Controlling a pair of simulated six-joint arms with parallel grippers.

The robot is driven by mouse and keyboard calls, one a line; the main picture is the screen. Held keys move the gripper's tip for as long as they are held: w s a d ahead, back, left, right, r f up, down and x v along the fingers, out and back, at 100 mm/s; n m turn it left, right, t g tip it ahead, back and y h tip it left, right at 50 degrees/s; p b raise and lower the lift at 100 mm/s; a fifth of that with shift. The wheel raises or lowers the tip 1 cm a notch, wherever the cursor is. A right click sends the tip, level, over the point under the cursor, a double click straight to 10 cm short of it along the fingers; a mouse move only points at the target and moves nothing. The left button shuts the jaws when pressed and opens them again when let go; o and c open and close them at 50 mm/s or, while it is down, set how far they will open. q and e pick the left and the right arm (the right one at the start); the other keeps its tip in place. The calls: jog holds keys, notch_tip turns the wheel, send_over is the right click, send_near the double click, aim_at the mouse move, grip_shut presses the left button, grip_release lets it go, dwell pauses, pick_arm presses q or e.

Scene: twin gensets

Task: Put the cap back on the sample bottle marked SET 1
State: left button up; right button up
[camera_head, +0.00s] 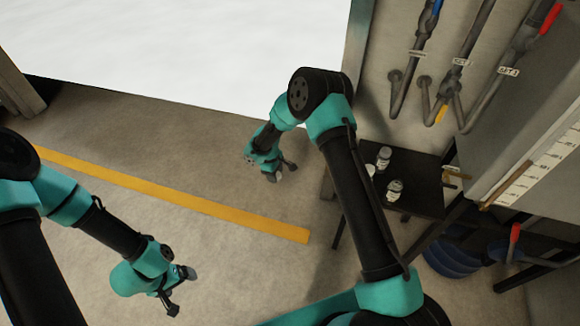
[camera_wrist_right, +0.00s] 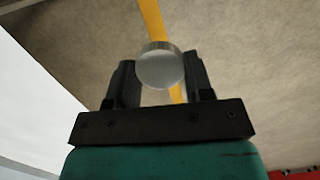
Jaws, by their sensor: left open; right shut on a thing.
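My right gripper (camera_head: 279,172) is out over the floor, left of the dark table. In the right wrist view my right gripper (camera_wrist_right: 160,85) is shut on a round pale object (camera_wrist_right: 160,70) with a shiny rim; whether it is the cap or part of a bottle I cannot tell. Small bottles stand on the table: one at the back (camera_head: 384,157), one nearer (camera_head: 394,190), and a pale piece (camera_head: 370,169) partly hidden by my right arm. Their markings are too small to read. My left gripper (camera_head: 181,291) is open and empty over the floor at lower left.
The dark table (camera_head: 425,175) stands against the machine, its left part hidden by my right arm. Pipes with blue, yellow and red handles (camera_head: 550,20) run above it. A blue ribbed object (camera_head: 450,258) lies below. Open floor with a yellow line (camera_head: 180,198) fills the left.

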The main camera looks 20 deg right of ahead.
jog(key=s+a+m+y, duration=0.1)
jog(key=s+a+m, duration=0.3)
jog(key=a+m, duration=0.5)
jog(key=shift+s+a+r+g, duration=0.3)
jog(key=shift+s+a, duration=0.1)
jog(key=shift+a, duration=0.5)
